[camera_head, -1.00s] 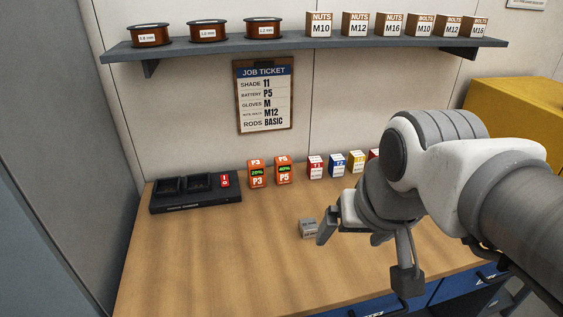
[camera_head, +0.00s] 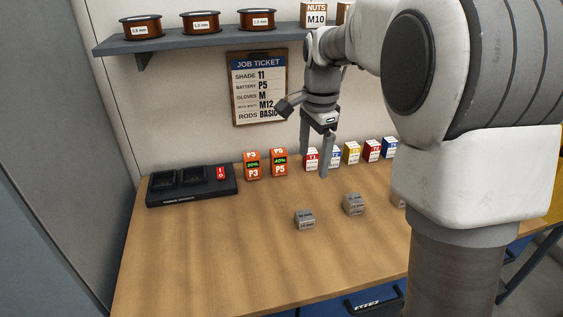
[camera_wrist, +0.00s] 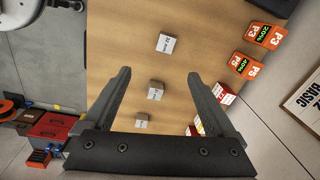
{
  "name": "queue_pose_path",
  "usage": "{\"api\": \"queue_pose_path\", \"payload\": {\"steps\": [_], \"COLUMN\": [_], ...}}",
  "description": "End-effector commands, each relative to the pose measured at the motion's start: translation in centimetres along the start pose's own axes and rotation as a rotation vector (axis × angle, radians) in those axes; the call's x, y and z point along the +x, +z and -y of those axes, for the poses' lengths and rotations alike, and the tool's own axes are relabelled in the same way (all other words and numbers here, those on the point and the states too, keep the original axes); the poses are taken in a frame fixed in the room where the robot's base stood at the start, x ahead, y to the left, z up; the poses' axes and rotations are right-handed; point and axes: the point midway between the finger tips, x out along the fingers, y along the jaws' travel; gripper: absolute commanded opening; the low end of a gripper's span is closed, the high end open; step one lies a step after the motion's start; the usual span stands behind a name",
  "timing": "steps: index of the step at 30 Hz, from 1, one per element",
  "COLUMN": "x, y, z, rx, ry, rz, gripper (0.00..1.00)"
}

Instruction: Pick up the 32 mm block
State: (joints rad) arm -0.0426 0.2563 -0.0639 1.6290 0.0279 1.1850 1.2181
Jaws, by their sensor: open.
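Three small grey blocks with printed labels stand on the table. In the head view the left block (camera_head: 305,219) and the middle block (camera_head: 354,203) are clear, while the right block (camera_head: 398,200) is mostly hidden by my arm. The wrist view also shows the left block (camera_wrist: 166,43), the middle block (camera_wrist: 156,90) and the right block (camera_wrist: 141,120). The labels are too small to read surely, so I cannot tell which is the 32 mm block. My gripper (camera_head: 314,157) is open, empty and raised above the table; its fingers (camera_wrist: 160,78) show in the wrist view.
A black charger (camera_head: 192,187) and two orange batteries (camera_head: 265,164) stand at the back left. Small coloured boxes (camera_head: 352,153) line the back behind my gripper. A shelf (camera_head: 190,41) and job ticket (camera_head: 258,88) are on the wall. The front left table (camera_head: 210,260) is clear.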

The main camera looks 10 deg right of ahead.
Motion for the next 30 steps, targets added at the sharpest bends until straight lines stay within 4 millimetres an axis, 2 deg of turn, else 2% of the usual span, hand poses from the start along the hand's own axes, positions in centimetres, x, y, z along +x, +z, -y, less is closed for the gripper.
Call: {"api": "queue_pose_path", "payload": {"steps": [3, 9, 14, 24, 30], "x": [1.9, 3.5, 5.1, 12.3, 15.2], "y": [-0.6, -1.1, -1.1, -1.0, -1.0], "z": [1.9, 3.3, 3.3, 2.7, 2.5], "rx": [0.103, 0.203, 0.218, 0.217, 0.217], "ry": [0.039, 0.070, 0.077, 0.078, 0.075], "rz": [0.007, 0.008, 0.008, 0.009, 0.008], "gripper": [0.91, 0.91, 0.91, 0.91, 0.91]}}
